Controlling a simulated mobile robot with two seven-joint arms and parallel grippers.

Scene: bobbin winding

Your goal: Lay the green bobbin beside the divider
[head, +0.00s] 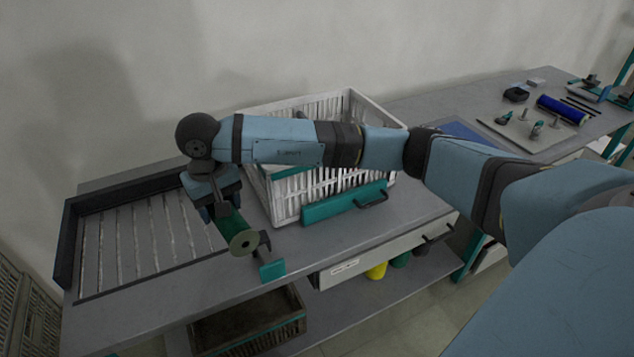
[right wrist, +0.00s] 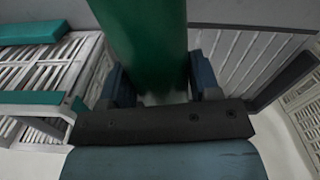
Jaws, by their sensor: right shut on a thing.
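The green bobbin (head: 238,231) hangs under my right gripper (head: 222,210), its pale round end facing the front of the bench. In the right wrist view the green bobbin (right wrist: 145,40) sits between the two fingers of my right gripper (right wrist: 160,88), which is shut on it. The bobbin is over the right front part of the slatted tray (head: 72,240); I cannot tell whether it touches anything below. I cannot single out the divider for certain; thin light slats (head: 133,240) run across the tray. My left gripper is not in view.
A small teal block (head: 271,269) stands at the bench's front edge, close to the bobbin. A white slatted crate (head: 350,100) stands behind my right arm, with a teal panel with a dark handle (head: 343,204) at its front. The tray's left part is clear.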

